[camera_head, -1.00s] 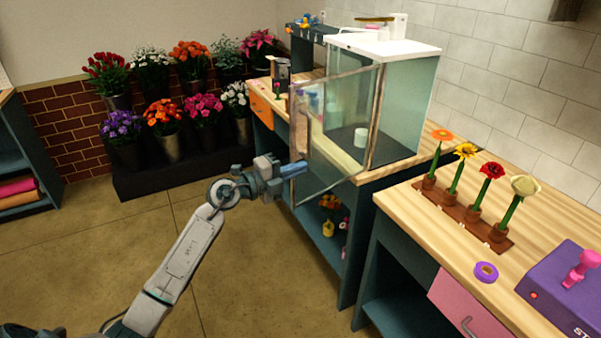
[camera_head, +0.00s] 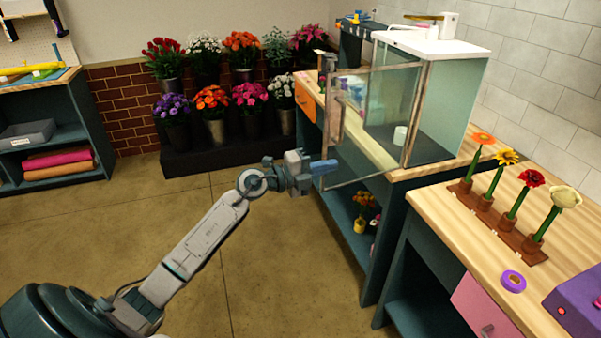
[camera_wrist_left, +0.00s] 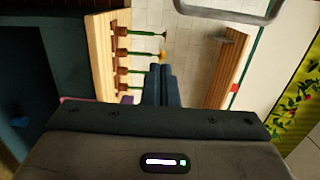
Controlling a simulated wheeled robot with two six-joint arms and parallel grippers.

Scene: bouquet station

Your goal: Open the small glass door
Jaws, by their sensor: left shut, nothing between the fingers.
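The small glass door (camera_head: 375,125) is a clear framed pane on the white-topped glass cabinet (camera_head: 440,45). It stands open, swung out from the cabinet front, with its free edge toward the left. My left gripper (camera_head: 328,166) is shut and empty, its blue fingertips by the lower part of that free edge. I cannot tell if they touch the door. In the left wrist view the shut fingers (camera_wrist_left: 162,85) point ahead with nothing between them. My right gripper is not in view.
A wooden counter (camera_head: 440,185) with a flower rack (camera_head: 500,225), purple tape roll (camera_head: 513,281) and pink drawer (camera_head: 480,308) is at the right. Potted flowers stand on a black step (camera_head: 215,160) at the back. The floor (camera_head: 280,270) around my arm is clear.

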